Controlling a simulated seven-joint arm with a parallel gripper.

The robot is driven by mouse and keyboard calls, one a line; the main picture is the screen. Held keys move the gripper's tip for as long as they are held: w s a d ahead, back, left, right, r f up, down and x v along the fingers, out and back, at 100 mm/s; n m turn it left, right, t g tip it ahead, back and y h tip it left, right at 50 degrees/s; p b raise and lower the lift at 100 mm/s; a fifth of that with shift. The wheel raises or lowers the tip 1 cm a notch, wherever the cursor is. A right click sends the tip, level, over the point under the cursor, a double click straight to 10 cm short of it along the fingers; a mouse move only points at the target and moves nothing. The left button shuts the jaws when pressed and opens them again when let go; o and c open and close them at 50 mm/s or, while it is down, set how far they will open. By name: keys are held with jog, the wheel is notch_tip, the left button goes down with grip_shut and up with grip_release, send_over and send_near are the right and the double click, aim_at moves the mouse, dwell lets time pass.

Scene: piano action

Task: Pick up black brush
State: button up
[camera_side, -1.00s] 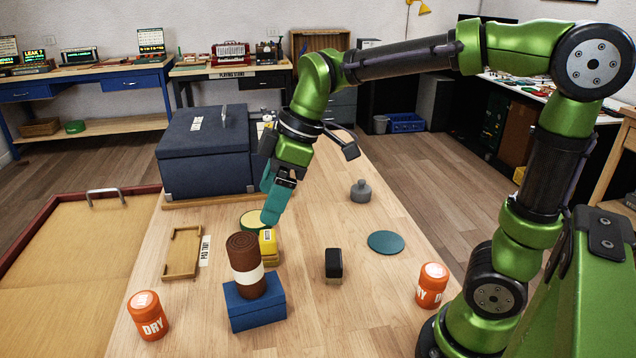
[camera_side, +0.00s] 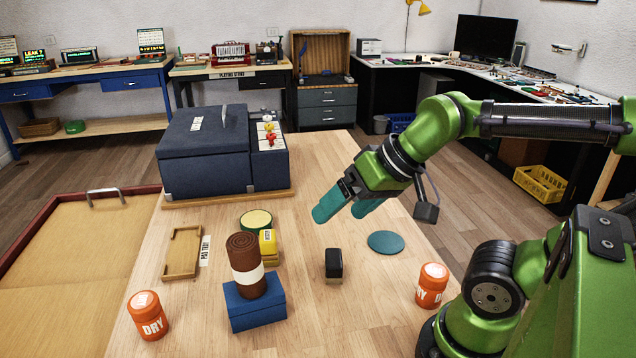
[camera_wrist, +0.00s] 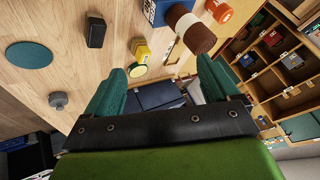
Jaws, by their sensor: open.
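The black brush (camera_side: 333,264) is a small dark block standing on the wooden table, right of the blue box. It also shows in the wrist view (camera_wrist: 96,31), at the upper left on the table. My gripper (camera_side: 343,212) has teal fingers, parted and empty, and hangs above and behind the brush in the side view, clear of it. In the wrist view my gripper (camera_wrist: 162,92) shows its two fingers wide apart, with the brush outside the gap between them.
A blue box (camera_side: 256,310) carries a brown roll (camera_side: 246,265). Near the brush are a yellow block (camera_side: 268,246), a teal disc (camera_side: 386,242) and orange DRY jars (camera_side: 432,285) (camera_side: 148,314). A wooden tray (camera_side: 183,253) and a dark blue case (camera_side: 205,150) stand left. Table between brush and disc is free.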

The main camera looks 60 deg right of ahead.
jog(key=shift+o, duration=0.2)
jog(key=shift+o, duration=0.9)
